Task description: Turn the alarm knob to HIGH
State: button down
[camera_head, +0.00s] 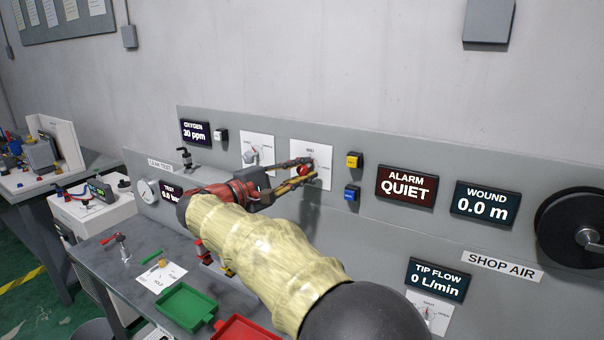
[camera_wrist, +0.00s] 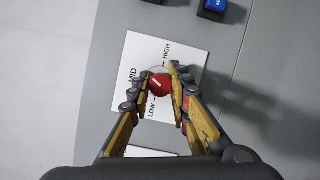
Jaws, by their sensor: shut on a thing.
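The red knob (camera_wrist: 159,84) sits on a white plate (camera_wrist: 138,50) marked LOW, MID and HIGH in the wrist view. A short pale line shows on its face, but I cannot tell for sure which mark it points at. My gripper (camera_wrist: 160,77) is shut on the knob, one finger on each side. In the head view my gripper (camera_head: 303,172) reaches the same red knob (camera_head: 304,170) on the grey panel, and its fingers hide part of the plate. The alarm display (camera_head: 407,187) reads ALARM QUIET.
A yellow button (camera_head: 354,160) and a blue button (camera_head: 351,193) sit just right of the plate. Another plate with a pale knob (camera_head: 252,154) is to its left. A green tray (camera_head: 186,307) and a red tray (camera_head: 245,330) lie on the bench below.

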jog(key=m+b, duration=0.1)
jog(key=m, duration=0.1)
jog(key=m+y, duration=0.1)
jog(key=m, duration=0.1)
jog(key=m+y+b, duration=0.1)
jog(key=shift+f+m+g+b, duration=0.25)
jog(key=shift+m+g+b, duration=0.1)
jog(key=shift+m+g, duration=0.05)
jog(key=m+y+b, duration=0.2)
jog(key=m+b, duration=0.1)
jog(key=m, duration=0.1)
jog(key=shift+b, duration=0.35)
jog(key=shift+m, duration=0.3)
jog(key=c, duration=1.6)
grip_release()
jog(key=shift+r, duration=0.15)
jog(key=shift+c, duration=0.2)
jog(key=shift+r, duration=0.1)
jog(key=v, duration=1.2)
